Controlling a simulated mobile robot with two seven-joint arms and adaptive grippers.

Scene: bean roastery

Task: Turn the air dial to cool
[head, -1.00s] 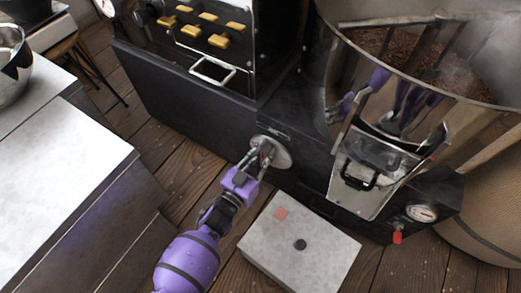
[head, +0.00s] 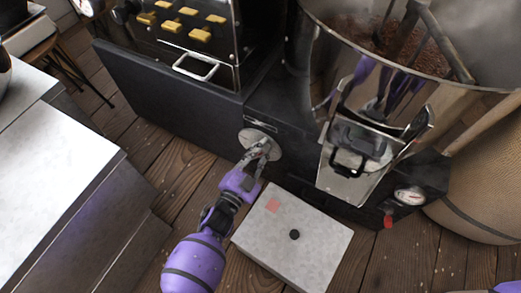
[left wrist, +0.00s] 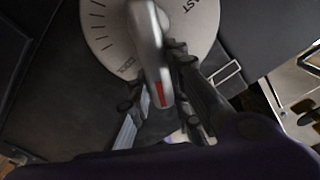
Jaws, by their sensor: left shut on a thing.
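The air dial is a pale round plate (head: 272,143) with a metal bar handle, low on the front of the dark machine. My left gripper (head: 262,153) is shut on the handle. In the left wrist view the dial face (left wrist: 100,25) shows tick marks, letters ending in "AST" at upper right and a small word at lower left that looks like "COOL". The handle (left wrist: 152,45) has a red mark near its end and lies between the two words, nearer the lower-left one. The left fingers (left wrist: 165,105) are on both sides of it. My right gripper is out of view.
A light grey box (head: 300,240) with a red square and black knob stands on the wooden floor beside my left forearm. A steel chute (head: 350,165) and gauge (head: 409,196) are right of the dial. A grey counter (head: 60,190) is at left.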

